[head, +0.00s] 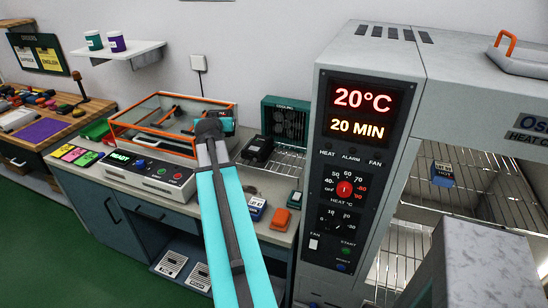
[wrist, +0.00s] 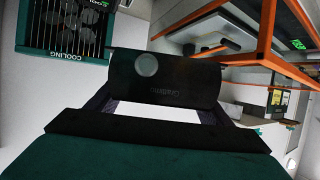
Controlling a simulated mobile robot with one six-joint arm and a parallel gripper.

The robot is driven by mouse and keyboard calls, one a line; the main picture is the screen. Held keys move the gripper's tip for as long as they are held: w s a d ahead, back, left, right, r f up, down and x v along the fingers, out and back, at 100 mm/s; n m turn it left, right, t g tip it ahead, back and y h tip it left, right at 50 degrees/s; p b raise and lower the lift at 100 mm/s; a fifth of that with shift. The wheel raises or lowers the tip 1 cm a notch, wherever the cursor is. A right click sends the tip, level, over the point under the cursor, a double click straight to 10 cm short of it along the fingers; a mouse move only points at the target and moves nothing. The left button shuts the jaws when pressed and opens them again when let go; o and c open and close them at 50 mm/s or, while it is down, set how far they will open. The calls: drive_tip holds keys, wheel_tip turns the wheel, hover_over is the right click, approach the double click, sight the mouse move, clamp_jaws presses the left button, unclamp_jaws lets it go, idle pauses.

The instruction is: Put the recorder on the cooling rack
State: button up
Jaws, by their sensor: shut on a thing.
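The recorder (wrist: 165,75) is a black box with a round grey disc on its face and small lettering. It shows in the wrist view, held up between the fingers of my gripper (wrist: 155,106), which is shut on it. In the head view my gripper (head: 226,124) is in front of the back wall, left of the cooling unit; the recorder is mostly hidden there. The cooling rack is a wire shelf (head: 287,163) in front of the green cooling fan unit (head: 285,118), which also shows upside down in the wrist view (wrist: 65,25).
A black device (head: 257,150) sits at the rack's left end. An orange-framed clear case (head: 130,125) stands to the left. The tall oven cabinet (head: 350,175) stands close on the right. A blue item (head: 257,208) and an orange item (head: 281,220) lie on the counter in front.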

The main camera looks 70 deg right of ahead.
drive_tip(key=s+d+f+m+g+h, duration=0.1)
drive_tip(key=s+d+f+m+g, duration=0.25)
drive_tip(key=s+d, duration=0.75)
drive_tip(key=m+g+b, duration=0.1)
drive_tip(key=g, duration=0.1)
hover_over(289, 159)
wheel_tip(289, 159, down, 4)
drive_tip(key=shift+d+r, duration=0.1)
drive_tip(key=shift+r, duration=0.1)
drive_tip(key=shift+f+p, duration=0.4)
drive_tip(key=shift+f, duration=2.75)
drive_tip(key=shift+f, duration=0.1)
drive_tip(key=shift+f+p, duration=0.3)
drive_tip(key=shift+f, duration=1.45)
drive_tip(key=shift+f, duration=0.15)
drive_tip(key=o, duration=1.5)
